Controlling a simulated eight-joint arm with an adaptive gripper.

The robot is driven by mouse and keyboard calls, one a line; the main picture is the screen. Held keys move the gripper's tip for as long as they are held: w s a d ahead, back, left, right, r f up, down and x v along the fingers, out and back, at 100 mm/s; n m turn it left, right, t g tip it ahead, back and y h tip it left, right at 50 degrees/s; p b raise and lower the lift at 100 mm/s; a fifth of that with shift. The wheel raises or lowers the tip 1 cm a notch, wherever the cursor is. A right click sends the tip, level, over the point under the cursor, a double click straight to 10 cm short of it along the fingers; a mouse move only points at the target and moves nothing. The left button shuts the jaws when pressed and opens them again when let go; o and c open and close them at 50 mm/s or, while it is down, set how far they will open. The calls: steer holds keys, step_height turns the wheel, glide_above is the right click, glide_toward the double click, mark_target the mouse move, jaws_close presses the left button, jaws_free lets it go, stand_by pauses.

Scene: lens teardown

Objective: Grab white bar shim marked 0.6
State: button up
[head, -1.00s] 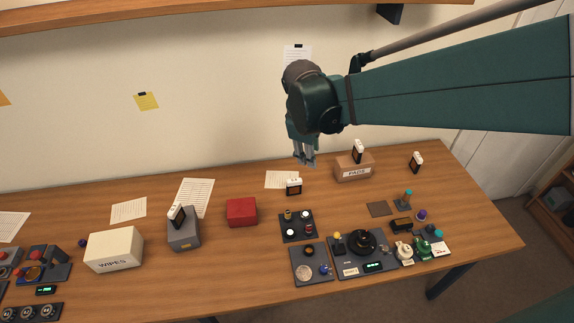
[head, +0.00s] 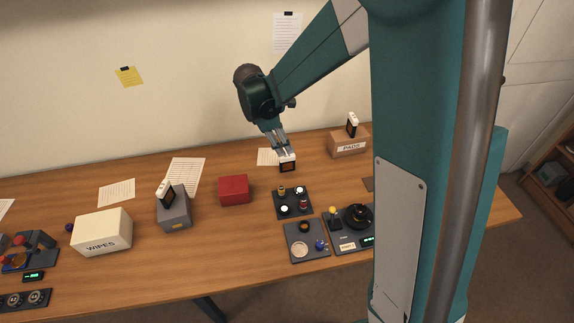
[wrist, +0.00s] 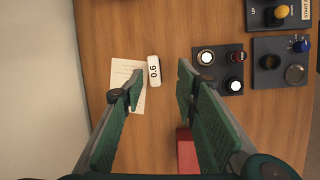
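The white bar shim (head: 287,160) tops a small dark square-framed piece standing on the table. In the wrist view the white bar (wrist: 154,71) shows a sideways marking that looks like 0.6. My gripper (head: 281,149) is just above and behind it in the head view. In the wrist view my gripper (wrist: 160,72) is open, with the bar showing between its two green fingers. Contact is not visible. Similar white-topped pieces stand on the PADS box (head: 352,124) and on the grey box (head: 165,192).
A paper sheet (wrist: 124,72) lies beside the bar. A red box (head: 234,190) stands to its left and a dark tray with knobs (head: 293,208) in front. The PADS box (head: 347,148) is to the right. My arm hides the table's right part.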

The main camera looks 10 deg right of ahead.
steer(key=n+b, duration=0.1)
steer(key=n, duration=0.1)
glide_toward(287, 171)
steer(key=w+r, duration=0.2)
steer(key=shift+s+d+g+h, duration=0.15)
steer(key=shift+s+g+h, duration=0.15)
steer(key=shift+x, duration=1.3)
steer(key=shift+f+b, duration=0.1)
steer(key=shift+b, duration=0.2)
steer(key=shift+b+x, duration=0.45)
steer(key=shift+x, duration=2.1)
steer(key=shift+d, duration=0.1)
jaws_close()
